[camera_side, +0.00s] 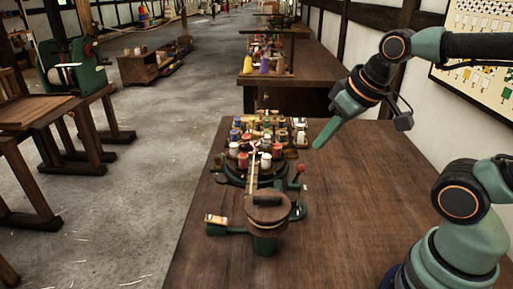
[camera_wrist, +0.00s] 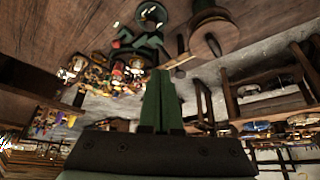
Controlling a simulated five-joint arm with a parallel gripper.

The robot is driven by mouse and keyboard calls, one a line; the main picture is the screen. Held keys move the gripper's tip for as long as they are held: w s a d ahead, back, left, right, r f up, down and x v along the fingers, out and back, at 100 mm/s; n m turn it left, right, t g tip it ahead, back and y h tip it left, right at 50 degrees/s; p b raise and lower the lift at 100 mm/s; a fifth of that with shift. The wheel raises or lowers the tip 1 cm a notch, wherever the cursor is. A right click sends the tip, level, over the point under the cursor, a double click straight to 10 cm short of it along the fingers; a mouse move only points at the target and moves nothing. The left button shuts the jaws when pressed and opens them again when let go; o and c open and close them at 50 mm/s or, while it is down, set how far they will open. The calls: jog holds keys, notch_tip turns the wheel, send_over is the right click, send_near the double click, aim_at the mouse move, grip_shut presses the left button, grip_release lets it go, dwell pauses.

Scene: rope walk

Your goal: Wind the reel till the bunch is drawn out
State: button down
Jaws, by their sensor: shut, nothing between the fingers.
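The reel (camera_side: 268,209) is a brown wooden drum on a green base near the front of the bench. A pale strand, which looks like the bunch (camera_side: 252,180), runs from the spools behind to the reel. The reel's round top also seems to show in the wrist view (camera_wrist: 214,36).
Several coloured spools (camera_side: 262,145) crowd a stand behind the reel. A small labelled block (camera_side: 216,220) sits on a green arm at the reel's left. The bench (camera_side: 345,220) is clear to the right. Another bench (camera_side: 300,85) with spools stands behind.

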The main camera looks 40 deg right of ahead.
jog(key=c, duration=0.7)
grip_release()
jog(key=shift+w+a, duration=0.1)
jog(key=shift+a, duration=0.05)
jog(key=shift+c, duration=0.2)
jog(key=o, duration=0.7)
jog(key=shift+w+a+r+m+g, duration=0.2)
jog(key=shift+w+a+m+g, duration=0.1)
jog(key=shift+a+m, duration=0.15)
jog(key=shift+w+a+r+m+g, duration=0.2)
jog(key=shift+a+m+g, duration=0.1)
jog(key=shift+a+m, duration=0.15)
jog(key=shift+o, duration=0.2)
jog(key=m+g, duration=0.4)
jog(key=m, duration=0.3)
send_over(268, 197)
notch_tip(268, 197, down, 11)
jog(key=shift+f, duration=0.2)
jog(key=c, duration=1.2)
